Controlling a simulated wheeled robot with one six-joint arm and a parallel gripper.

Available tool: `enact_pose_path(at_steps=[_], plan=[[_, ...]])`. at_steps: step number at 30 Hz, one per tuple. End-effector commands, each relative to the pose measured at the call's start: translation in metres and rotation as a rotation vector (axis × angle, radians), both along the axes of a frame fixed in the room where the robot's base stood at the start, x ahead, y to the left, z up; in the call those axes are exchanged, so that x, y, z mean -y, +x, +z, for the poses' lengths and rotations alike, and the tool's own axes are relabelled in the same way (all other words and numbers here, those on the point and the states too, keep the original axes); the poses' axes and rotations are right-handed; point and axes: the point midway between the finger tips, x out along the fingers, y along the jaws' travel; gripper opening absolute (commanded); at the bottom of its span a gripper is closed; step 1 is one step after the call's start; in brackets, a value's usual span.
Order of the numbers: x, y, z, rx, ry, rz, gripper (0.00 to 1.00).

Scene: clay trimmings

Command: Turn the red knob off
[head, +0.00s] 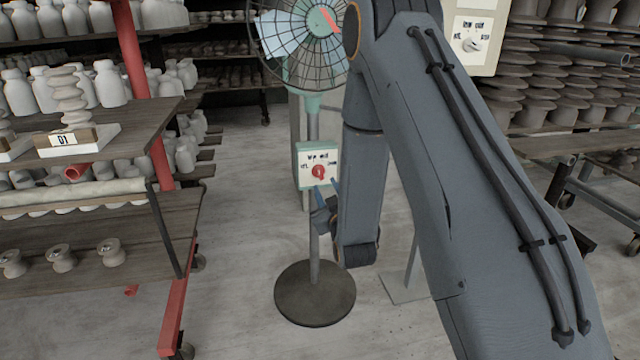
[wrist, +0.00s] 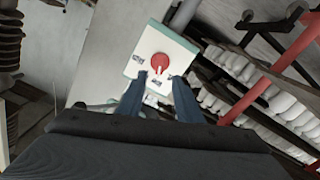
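The red knob (head: 318,172) is on the front of a pale control box (head: 304,155) with a green-teal edge, on the pole of a standing fan. Small dark labels are printed around the knob, too small to read surely. In the wrist view the red knob (wrist: 160,63) shows whole, with a pale mark toward the label side, on the white box face (wrist: 136,68). My gripper (head: 325,188) is just in front of the box. In the wrist view its two blue fingers (wrist: 159,80) are apart, with nothing between them; I cannot tell whether they touch the box.
A second box with a pale knob (head: 470,45) is at the upper right. The caged fan (head: 290,45) stands on a round dark base (head: 315,293). A red-framed shelf (head: 90,150) with pottery stands left; stacked ware (head: 570,80) is right. Floor is open between.

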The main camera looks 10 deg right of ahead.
Motion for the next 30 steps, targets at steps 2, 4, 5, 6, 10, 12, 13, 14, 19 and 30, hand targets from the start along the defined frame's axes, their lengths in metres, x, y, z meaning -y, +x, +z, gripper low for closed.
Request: enact_pose_path(at_steps=[2,4,5,6,10,12,13,14,19,30], plan=[[0.000,0.006,0.000,0.011,-0.002,0.000,0.32],[0.000,0.014,0.000,0.011,-0.002,0.000,0.32],[0.000,0.018,0.000,0.011,-0.002,0.000,0.32],[0.000,0.024,0.001,0.012,-0.002,0.001,0.32],[0.000,0.045,0.000,0.010,-0.001,0.000,0.32],[0.000,0.055,0.000,0.009,-0.001,0.001,0.32],[0.000,0.059,0.000,0.009,-0.001,0.001,0.32],[0.000,0.062,0.001,0.010,-0.001,0.000,0.32],[0.000,0.075,0.001,0.009,-0.001,0.000,0.32],[0.000,0.077,0.001,0.008,-0.001,0.000,0.20]])
